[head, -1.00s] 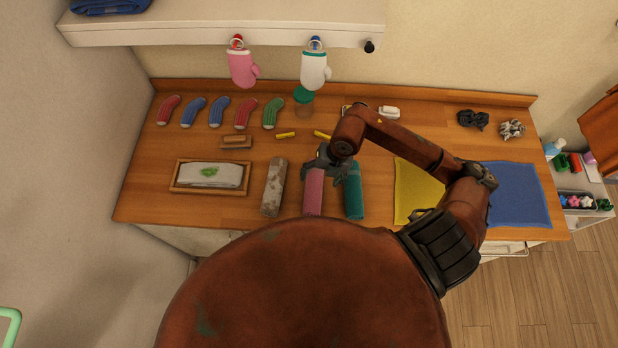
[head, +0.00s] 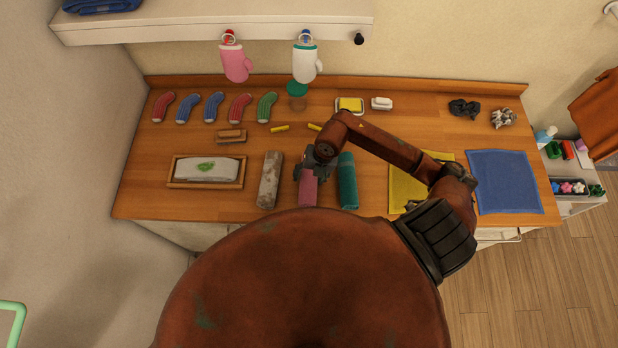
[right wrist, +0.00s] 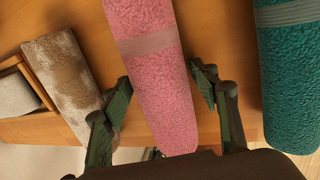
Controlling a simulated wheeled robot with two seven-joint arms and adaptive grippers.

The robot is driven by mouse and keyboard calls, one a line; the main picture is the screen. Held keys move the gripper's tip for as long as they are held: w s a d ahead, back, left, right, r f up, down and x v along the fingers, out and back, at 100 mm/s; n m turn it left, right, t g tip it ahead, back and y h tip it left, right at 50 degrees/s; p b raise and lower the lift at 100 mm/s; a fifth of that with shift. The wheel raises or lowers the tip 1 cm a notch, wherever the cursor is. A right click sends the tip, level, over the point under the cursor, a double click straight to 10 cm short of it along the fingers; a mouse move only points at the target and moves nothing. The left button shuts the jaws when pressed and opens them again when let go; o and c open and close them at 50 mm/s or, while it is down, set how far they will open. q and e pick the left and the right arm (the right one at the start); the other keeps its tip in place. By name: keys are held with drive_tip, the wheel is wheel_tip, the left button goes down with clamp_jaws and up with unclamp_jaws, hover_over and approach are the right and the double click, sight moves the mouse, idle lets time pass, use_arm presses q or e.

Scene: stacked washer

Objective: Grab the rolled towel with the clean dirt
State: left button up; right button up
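Three rolled towels lie side by side on the wooden counter. One is grey-beige with brown dirt stains (head: 270,180), one is pink (head: 308,191) and one is teal (head: 348,182). My right gripper (head: 311,170) is over the pink towel. In the right wrist view its open fingers (right wrist: 162,85) stand on either side of the pink towel (right wrist: 155,75), with gaps still visible. The stained towel (right wrist: 62,75) lies left of the fingers there, and the teal towel (right wrist: 288,70) lies to the right. My left gripper is not in view.
A wooden tray (head: 171,183) with a grey cloth is left of the stained towel. A yellow cloth (head: 403,190) and a blue cloth (head: 505,182) lie flat on the right. Several socks lie at the back left. A shelf (head: 210,27) with two hanging mitts overhangs the back.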

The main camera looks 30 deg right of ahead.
drive_tip(key=c, duration=0.8)
drive_tip(key=shift+c, duration=0.2)
